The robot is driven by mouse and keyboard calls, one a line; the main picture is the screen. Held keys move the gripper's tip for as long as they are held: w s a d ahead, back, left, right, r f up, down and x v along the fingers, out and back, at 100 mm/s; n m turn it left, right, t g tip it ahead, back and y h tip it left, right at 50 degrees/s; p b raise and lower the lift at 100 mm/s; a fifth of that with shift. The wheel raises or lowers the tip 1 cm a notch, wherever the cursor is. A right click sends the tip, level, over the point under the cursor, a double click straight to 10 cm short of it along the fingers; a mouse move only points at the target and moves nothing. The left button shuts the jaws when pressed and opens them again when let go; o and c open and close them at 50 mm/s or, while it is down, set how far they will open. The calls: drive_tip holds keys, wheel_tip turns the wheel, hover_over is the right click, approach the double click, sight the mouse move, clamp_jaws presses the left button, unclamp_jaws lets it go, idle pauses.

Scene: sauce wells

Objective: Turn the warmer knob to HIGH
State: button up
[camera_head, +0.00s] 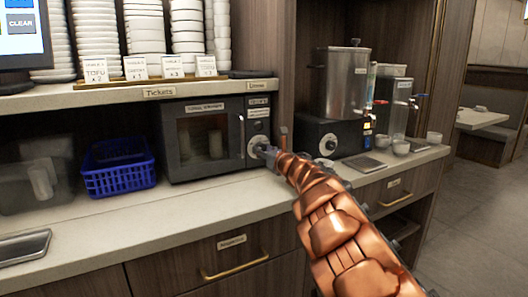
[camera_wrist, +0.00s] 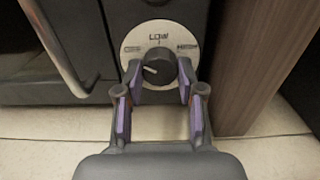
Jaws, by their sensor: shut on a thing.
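The warmer (camera_head: 205,140) is a dark box with a glass door and a round pale dial plate on its right side. Its black knob (camera_wrist: 158,66) sits at the middle of the dial plate (camera_wrist: 128,62) in the wrist view. LOW reads at the top of the plate; smaller labels at left and right are too blurred to read. A white mark on the knob points left. My gripper (camera_wrist: 160,82) has its purple-padded fingers on both sides of the knob, shut on it. In the head view my gripper (camera_head: 267,152) hides part of the dial.
A door handle (camera_wrist: 58,50) runs left of the dial, and a wooden post (camera_wrist: 245,65) stands close on the right. A blue basket (camera_head: 118,175) sits left of the warmer. Metal dispensers (camera_head: 340,85) stand to the right.

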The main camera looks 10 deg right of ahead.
drive_tip(key=c, duration=0.3)
